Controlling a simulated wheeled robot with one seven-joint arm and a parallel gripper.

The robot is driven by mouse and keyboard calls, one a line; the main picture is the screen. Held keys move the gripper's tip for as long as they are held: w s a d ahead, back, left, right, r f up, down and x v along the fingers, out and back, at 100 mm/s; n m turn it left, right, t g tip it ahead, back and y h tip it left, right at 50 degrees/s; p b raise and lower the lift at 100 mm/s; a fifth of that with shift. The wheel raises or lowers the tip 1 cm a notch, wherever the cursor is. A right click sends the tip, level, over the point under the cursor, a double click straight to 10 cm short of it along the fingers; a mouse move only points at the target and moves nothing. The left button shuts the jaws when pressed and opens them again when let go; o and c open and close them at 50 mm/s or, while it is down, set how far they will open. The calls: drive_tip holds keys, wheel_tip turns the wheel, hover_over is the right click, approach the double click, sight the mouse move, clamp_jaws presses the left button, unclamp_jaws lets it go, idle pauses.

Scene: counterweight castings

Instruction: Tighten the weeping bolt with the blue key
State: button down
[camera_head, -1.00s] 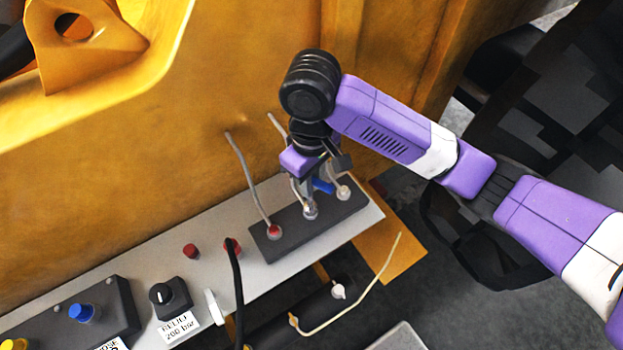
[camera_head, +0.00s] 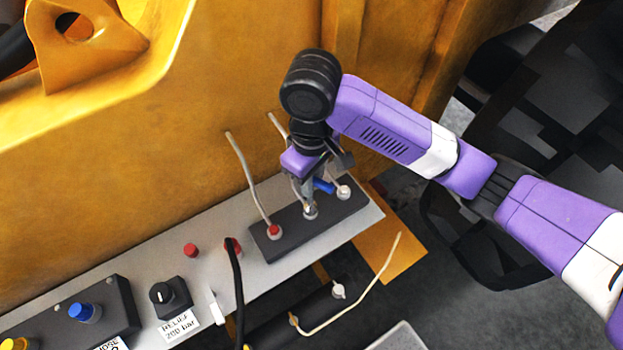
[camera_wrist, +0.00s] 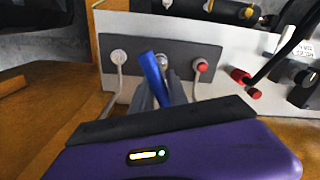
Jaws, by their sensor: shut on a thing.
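My gripper (camera_head: 308,196) is shut on the blue key (camera_head: 323,187), at the middle fitting (camera_head: 310,212) of a dark block (camera_head: 290,240). In the wrist view the blue key (camera_wrist: 153,73) slants up from between my fingers (camera_wrist: 163,95), its far end close to the middle fitting (camera_wrist: 162,60). My fingers hide part of the key, and I cannot tell how it sits on the fitting. A pale fitting (camera_head: 344,191) and a red-capped fitting (camera_head: 273,231) flank the middle one, each with a thin pipe. I see no clear leak.
A grey panel (camera_head: 225,268) carries the block, two red knobs (camera_head: 190,250), a black dial (camera_head: 167,296) and a black hose (camera_head: 237,290). A yellow machine wall (camera_head: 120,200) rises behind. A dark cylinder with a thin pipe (camera_head: 355,310) lies in front of the panel.

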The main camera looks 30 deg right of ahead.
drive_tip(key=shift+r, duration=0.1)
drive_tip(key=shift+w+r, duration=0.15)
drive_tip(key=shift+r, duration=2.35)
drive_tip(key=shift+f, duration=0.1)
